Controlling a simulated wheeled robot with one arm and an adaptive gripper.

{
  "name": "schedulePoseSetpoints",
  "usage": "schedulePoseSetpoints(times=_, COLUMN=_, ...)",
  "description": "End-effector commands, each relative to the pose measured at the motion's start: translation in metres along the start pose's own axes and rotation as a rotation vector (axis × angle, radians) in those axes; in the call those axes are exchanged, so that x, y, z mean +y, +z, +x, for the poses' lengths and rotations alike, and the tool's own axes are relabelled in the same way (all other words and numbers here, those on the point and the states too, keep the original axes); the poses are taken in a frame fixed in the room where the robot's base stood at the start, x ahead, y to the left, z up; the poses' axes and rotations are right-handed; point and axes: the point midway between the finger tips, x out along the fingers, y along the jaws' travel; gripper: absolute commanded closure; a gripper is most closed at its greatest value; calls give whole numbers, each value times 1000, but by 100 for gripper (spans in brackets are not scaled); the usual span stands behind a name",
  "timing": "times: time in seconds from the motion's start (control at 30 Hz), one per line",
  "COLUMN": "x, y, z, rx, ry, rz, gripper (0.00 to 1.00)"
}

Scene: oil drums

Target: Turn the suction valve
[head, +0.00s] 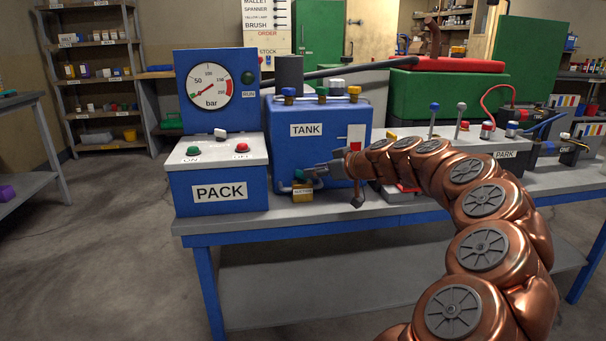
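The suction valve (300,184) sits low at the front left of the blue tank (285,150), above the bench top. A small yellow tag with dark lettering, seemingly "SUCTION" (303,195), is at its lower part. A teal-green piece shows just above the tag. My gripper (313,173) reaches in from the right, with its dark fingers at the teal piece. The fingers are small and overlap the valve, so I cannot tell whether they are open, shut or touching it. Part of the valve is hidden behind them.
The blue pack (215,188) with a green and a red button and a pressure gauge (208,86) stands left of the tank. Levers (461,110) and the "PARK" box stand at right. The bench's front edge (330,221) runs below. Open floor lies at left.

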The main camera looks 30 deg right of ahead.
Motion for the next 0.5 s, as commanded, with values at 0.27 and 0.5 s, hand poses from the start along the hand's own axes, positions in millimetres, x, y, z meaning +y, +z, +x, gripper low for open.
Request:
schedulePoseSetpoints(times=0.27, x=0, y=1, z=40, rx=0, ry=0, rz=-1, gripper=62)
schedulePoseSetpoints(times=0.5, x=-1, y=1, z=55, rx=-2, ry=-2, rz=0, gripper=62)
